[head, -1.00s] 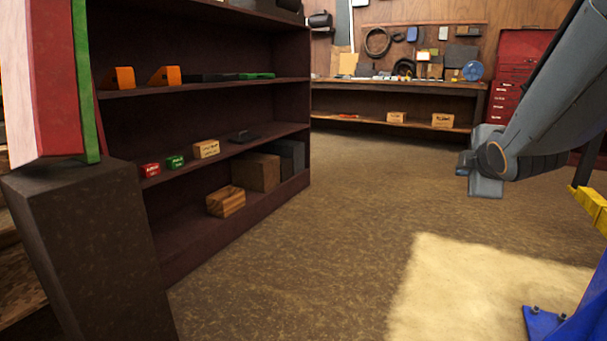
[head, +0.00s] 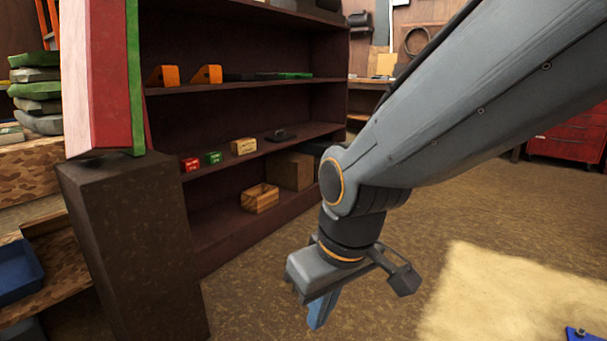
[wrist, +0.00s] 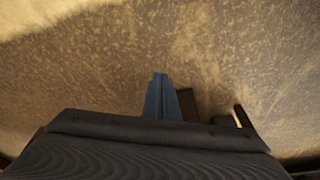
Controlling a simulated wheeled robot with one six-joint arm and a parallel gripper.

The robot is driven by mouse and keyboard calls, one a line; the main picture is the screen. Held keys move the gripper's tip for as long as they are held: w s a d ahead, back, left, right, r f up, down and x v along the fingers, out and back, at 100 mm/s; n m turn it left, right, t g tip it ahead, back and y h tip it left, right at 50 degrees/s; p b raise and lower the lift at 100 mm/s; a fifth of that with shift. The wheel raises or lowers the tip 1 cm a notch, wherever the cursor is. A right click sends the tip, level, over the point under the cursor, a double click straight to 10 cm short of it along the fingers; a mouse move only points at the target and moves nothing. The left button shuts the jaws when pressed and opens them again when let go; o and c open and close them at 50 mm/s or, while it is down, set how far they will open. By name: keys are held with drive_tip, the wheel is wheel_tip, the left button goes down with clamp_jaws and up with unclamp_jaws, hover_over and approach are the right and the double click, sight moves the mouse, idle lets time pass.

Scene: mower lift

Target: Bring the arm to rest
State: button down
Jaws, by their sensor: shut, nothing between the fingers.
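My gripper (head: 318,312) hangs from my grey arm in the middle of the head view, fingers pointing down over the bare floor. Its blue fingers are together with nothing between them. In the wrist view the closed fingers (wrist: 160,97) show at the centre against the brown floor. The arm reaches in from the upper right of the head view and bends down at the wrist. The gripper touches nothing that I can see.
A dark shelf (head: 240,108) with small boxes and orange wedges stands behind, left of the arm. A dark pedestal (head: 135,250) bears a red and green block (head: 100,80) at the left. A red tool cabinet (head: 570,140) stands far right. Floor (head: 385,310) below the gripper is clear.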

drive_tip(key=s+a+m+g, duration=0.1)
drive_tip(key=s+a+g, duration=0.15)
drive_tip(key=s, duration=0.55)
drive_tip(key=d+r+m+h+p, duration=0.1)
drive_tip(key=d+r+m+p, duration=0.2)
drive_tip(key=d+r+p, duration=0.6)
drive_tip(key=d+r+m+p, duration=0.2)
drive_tip(key=d+r+p, duration=0.8)
drive_tip(key=r+p, duration=0.6)
drive_tip(key=p, duration=0.8)
drive_tip(key=shift+s+d+r+m+h+p, duration=0.2)
drive_tip(key=shift+s+m+h+p, duration=0.1)
drive_tip(key=shift+m+h+p, duration=0.1)
drive_tip(key=shift+d, duration=0.1)
